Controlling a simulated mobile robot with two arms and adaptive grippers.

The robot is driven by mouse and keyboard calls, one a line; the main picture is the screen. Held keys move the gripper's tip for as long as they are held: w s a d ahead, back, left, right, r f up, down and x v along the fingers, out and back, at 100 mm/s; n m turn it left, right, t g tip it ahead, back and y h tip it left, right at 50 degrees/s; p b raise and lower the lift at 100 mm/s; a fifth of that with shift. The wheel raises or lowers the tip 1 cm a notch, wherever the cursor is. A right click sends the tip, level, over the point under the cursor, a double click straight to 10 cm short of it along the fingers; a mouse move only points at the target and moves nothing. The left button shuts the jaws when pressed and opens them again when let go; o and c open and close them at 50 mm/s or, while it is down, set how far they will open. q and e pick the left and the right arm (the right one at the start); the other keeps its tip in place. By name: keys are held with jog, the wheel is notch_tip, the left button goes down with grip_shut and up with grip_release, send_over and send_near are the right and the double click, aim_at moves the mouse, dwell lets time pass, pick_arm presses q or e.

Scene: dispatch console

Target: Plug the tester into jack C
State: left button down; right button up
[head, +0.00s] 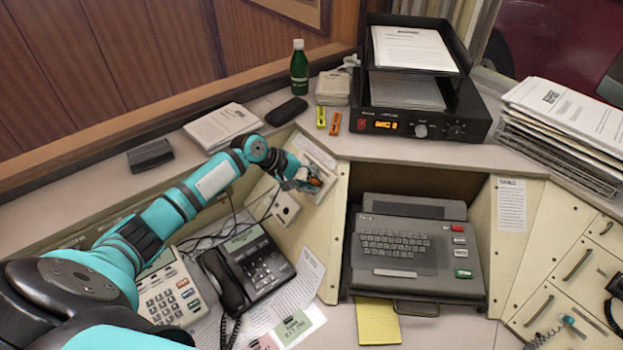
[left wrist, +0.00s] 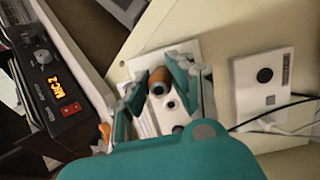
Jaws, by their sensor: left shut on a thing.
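My left gripper (head: 305,182) is at the slanted cream panel left of the console bay. In the left wrist view its two fingers (left wrist: 167,92) are shut on a small orange-brown piece (left wrist: 157,84), which I take to be the tester; its orange also shows in the head view (head: 316,181). A white jack plate (left wrist: 179,53) lies right behind the fingers, partly hidden by them. A dark round jack (left wrist: 168,104) shows between the fingers. I cannot tell whether the tester touches or enters a jack, and no letter C is readable. My right gripper is not in view.
A second white plate (left wrist: 272,84) with one dark round socket is beside it, with cables running near. A desk phone (head: 252,262) stands below. A keyboard unit (head: 415,245) fills the bay. Orange (head: 335,123) and yellow (head: 321,116) pieces lie on the ledge above.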

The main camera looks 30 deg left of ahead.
pick_arm(q)
jog(key=shift+w+d+f, duration=0.1)
jog(key=shift+w+f, duration=0.2)
dwell(0.6)
jog(key=shift+p, duration=0.3)
dwell(0.4)
jog(key=shift+w+f, duration=0.1)
jog(key=shift+f, duration=0.1)
dwell(0.8)
jog(key=c, duration=1.1)
grip_release()
jog(key=shift+w+d, duration=0.1)
jog(key=shift+o, duration=0.5)
jog(key=o, duration=0.4)
